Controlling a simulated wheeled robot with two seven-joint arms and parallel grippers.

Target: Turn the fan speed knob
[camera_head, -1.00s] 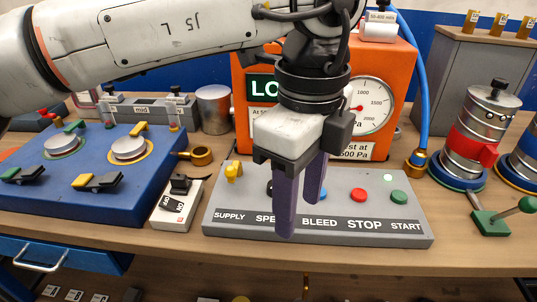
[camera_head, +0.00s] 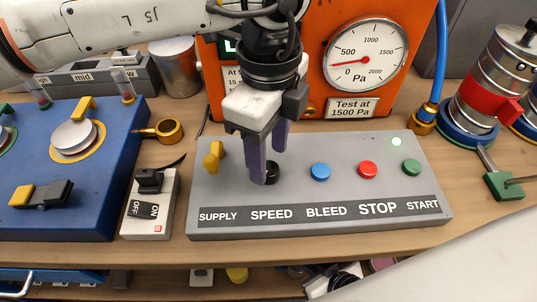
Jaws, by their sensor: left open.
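The fan speed knob (camera_head: 271,176) is a black round knob above the word SPEED on the grey control panel (camera_head: 320,221). My left gripper (camera_head: 268,160) comes down from above with its purple fingers at the knob. One finger stands in front of the knob's left side and hides part of it; the other is farther back. The gripper is open. I cannot tell whether a finger touches the knob. My right gripper is not in view.
The panel also bears a yellow supply lever (camera_head: 213,156), a blue button (camera_head: 320,171), a red button (camera_head: 368,169) and a green button (camera_head: 411,167). Behind stands an orange box with a pressure gauge (camera_head: 366,56). A switch box (camera_head: 150,203) is left of the panel.

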